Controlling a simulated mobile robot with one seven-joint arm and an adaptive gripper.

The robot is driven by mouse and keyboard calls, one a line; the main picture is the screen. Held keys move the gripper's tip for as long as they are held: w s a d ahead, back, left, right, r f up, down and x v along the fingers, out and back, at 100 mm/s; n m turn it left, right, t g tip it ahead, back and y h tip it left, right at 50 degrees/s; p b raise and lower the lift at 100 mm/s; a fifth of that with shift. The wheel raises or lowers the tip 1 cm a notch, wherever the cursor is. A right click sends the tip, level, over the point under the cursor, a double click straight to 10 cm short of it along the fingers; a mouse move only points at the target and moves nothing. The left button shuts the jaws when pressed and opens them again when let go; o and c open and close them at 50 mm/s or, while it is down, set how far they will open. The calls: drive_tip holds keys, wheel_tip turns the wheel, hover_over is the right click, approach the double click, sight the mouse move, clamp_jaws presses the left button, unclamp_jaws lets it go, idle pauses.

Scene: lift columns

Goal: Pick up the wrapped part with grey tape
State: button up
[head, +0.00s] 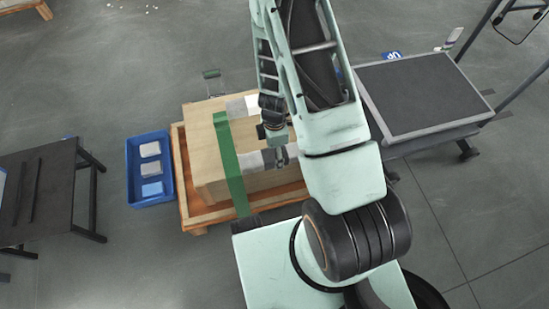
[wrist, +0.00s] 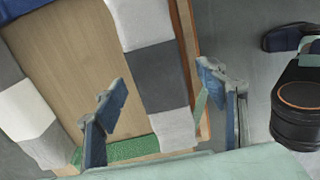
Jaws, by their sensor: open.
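A wrapped part (head: 251,160), white with a dark grey tape band, lies on the wooden box (head: 206,155), on the side nearer my base. In the wrist view, its grey band (wrist: 160,75) shows between white ends. My gripper (head: 272,143) is open above it. In the wrist view, the fingers of my gripper (wrist: 162,92) are on either side of this part, apart from it. A second wrapped part (head: 242,106), white and grey, lies on the far side of the box top. It also shows at the left of the wrist view (wrist: 27,110). My arm hides the right ends of both parts.
A green strap (head: 228,158) crosses the box, which sits on a wooden pallet (head: 187,205). A blue tray (head: 133,180) with several packs stands left, beside a dark table (head: 50,200). A grey-topped platform (head: 425,95) stands right.

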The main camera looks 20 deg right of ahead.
wheel_tip(320, 180, down, 2)
drive_tip(key=shift+f, duration=0.15)
clamp_jaws()
idle(0.5)
